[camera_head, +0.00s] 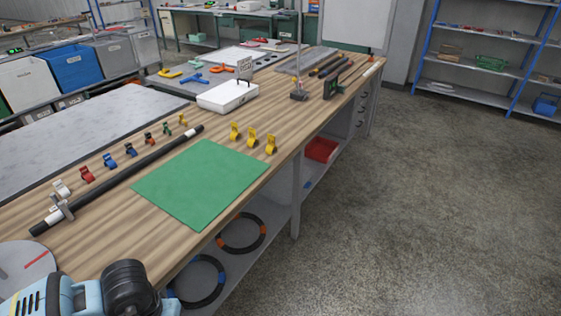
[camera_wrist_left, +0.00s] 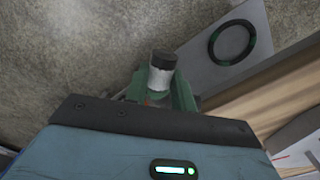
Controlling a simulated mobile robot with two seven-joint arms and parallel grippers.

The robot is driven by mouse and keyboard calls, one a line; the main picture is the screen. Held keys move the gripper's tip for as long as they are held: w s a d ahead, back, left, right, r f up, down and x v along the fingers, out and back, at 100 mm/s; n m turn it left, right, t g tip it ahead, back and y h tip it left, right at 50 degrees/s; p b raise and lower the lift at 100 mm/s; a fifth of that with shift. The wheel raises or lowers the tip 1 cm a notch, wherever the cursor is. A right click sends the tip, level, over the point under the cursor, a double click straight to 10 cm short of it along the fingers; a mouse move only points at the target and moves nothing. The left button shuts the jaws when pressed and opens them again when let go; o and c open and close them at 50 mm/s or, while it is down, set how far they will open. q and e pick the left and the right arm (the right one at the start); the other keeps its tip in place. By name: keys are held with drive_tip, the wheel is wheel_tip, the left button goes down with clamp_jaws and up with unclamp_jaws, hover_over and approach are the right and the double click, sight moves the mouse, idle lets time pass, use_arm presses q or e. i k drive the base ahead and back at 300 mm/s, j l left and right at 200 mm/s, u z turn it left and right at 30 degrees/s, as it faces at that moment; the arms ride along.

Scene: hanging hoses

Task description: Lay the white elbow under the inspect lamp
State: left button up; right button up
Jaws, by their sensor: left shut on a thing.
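In the left wrist view my left gripper (camera_wrist_left: 162,92) has its green fingers shut on the white elbow (camera_wrist_left: 160,78). A short white piece with a dark grey end shows between the fingers; the rest is hidden by the gripper. Grey floor is behind it in that view. In the head view only part of my left arm shows at the bottom left, not its fingers. A white box (camera_head: 228,97) with a small sign (camera_head: 244,68) stands on the bench; I cannot tell surely whether it is the inspect lamp. My right gripper is not in view.
The wooden bench (camera_head: 110,225) carries a bare green mat (camera_head: 200,183), a long black hose (camera_head: 130,172), several coloured clips and three yellow clips (camera_head: 252,140). Hose rings (camera_head: 241,233) lie on the shelf below. One ring (camera_wrist_left: 232,42) shows in the wrist view. Open floor (camera_head: 430,200) is at right.

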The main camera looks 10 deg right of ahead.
sight(290, 122)
drive_tip(key=i+l, duration=0.25)
drive_tip(key=i+l+u, duration=0.15)
drive_tip(key=l, duration=0.25)
drive_tip(key=i+l, duration=0.35)
drive_tip(key=i+l+u, duration=0.15)
drive_tip(key=l, duration=0.2)
drive_tip(key=i+l, duration=0.25)
drive_tip(key=i+l+u, duration=0.15)
drive_tip(key=l, duration=0.3)
drive_tip(key=i+l, duration=0.25)
drive_tip(key=l, duration=0.15)
drive_tip(key=i+l+u, duration=0.15)
drive_tip(key=l, duration=0.25)
drive_tip(key=i, duration=1.05)
